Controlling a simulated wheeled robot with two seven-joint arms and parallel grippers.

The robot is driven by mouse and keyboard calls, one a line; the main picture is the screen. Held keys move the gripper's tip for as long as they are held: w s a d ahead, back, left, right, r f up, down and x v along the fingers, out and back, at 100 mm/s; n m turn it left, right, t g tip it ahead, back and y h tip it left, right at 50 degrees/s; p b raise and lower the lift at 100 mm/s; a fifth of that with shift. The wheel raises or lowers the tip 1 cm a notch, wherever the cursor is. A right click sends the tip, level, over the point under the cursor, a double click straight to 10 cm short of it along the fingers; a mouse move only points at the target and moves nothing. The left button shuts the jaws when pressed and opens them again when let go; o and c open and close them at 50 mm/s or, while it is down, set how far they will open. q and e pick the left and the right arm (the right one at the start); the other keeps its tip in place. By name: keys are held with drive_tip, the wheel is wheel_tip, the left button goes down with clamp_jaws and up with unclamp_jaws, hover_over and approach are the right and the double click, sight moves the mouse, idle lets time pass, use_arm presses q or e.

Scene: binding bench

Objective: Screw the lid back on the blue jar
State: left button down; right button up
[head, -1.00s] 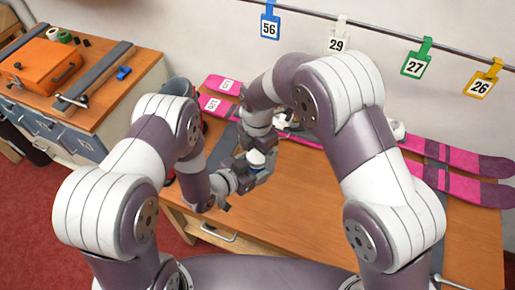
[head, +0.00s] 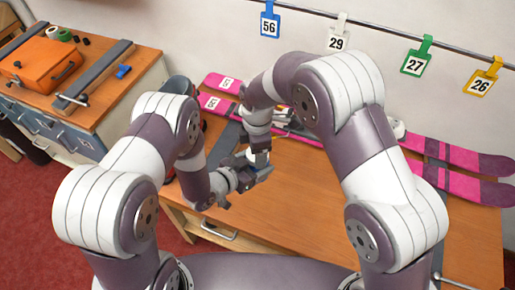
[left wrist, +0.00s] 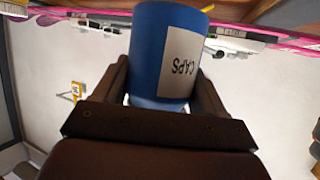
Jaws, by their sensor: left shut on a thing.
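The blue jar (left wrist: 145,60) with a white label reading CAPS fills the middle of the left wrist view. The label's letters are upside down there. My left gripper (head: 258,171) is shut on the jar, with one dark finger on each side of it in the left wrist view (left wrist: 163,80). In the head view my right gripper (head: 259,148) points down right above the left one. A small pale patch shows between the two grippers; I cannot tell whether it is the lid. The right fingers are too small and covered to read. The jar's mouth is hidden.
Pink skis (head: 455,185) lie along the back of the wooden bench (head: 310,205). Numbered tags, such as the green one (head: 416,60), hang from a wall rail. An orange box (head: 40,68) stands on the left cabinet. The bench's front middle is clear.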

drive_tip(key=o, duration=1.2)
drive_tip(key=shift+r, duration=0.1)
drive_tip(key=shift+r, duration=2.15)
drive_tip(key=shift+c, duration=0.2)
drive_tip(key=shift+w+r+n, duration=0.1)
drive_tip(key=shift+r+n, duration=0.2)
drive_tip(key=shift+n, duration=0.3)
wheel_tip(320, 180, up, 3)
drive_tip(key=n, duration=0.5)
drive_tip(key=shift+f, duration=0.1)
